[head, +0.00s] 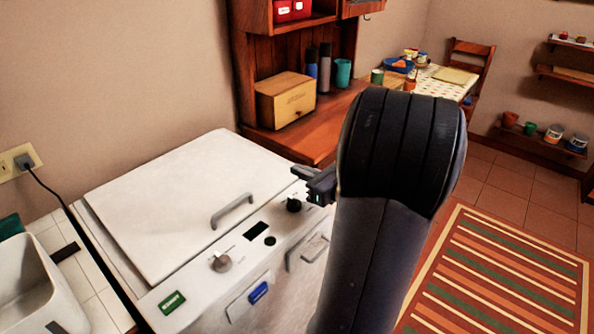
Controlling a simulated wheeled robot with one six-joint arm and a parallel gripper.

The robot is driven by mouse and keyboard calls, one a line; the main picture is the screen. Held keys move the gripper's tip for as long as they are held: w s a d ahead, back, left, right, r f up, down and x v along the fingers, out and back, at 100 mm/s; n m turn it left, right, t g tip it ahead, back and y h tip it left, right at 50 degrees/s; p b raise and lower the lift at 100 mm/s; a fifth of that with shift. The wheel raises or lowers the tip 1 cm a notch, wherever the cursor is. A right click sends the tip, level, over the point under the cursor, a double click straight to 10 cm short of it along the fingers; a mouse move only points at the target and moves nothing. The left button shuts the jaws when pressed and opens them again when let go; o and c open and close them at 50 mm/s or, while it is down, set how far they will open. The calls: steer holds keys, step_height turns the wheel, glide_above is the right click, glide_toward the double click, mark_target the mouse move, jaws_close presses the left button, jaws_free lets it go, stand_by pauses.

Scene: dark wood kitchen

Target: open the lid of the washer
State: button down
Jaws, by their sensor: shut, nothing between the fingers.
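The white washer (275,288) stands at the lower left, with knobs, a dark display and labels on its sloping front panel. Its lid (165,205) lies shut and flat on top. A grey bar handle (232,211) sits near the lid's front edge. My gripper (314,183) is to the right of the handle, above the right end of the control panel near a black knob (294,205). It is apart from the handle. My dark arm hides part of the gripper and the washer's right side.
A sink edge (35,285) and white tiles lie left of the washer. A wooden hutch (300,125) with a wooden box (286,98) stands behind it. A striped rug (500,280) covers the floor at right. A table (425,88) and chair stand at the back.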

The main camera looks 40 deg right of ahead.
steer(key=r+x, duration=0.1)
steer(key=x, duration=0.7)
steer(key=shift+f+p, duration=0.3)
steer(key=shift+f, duration=0.2)
stand_by(1.3)
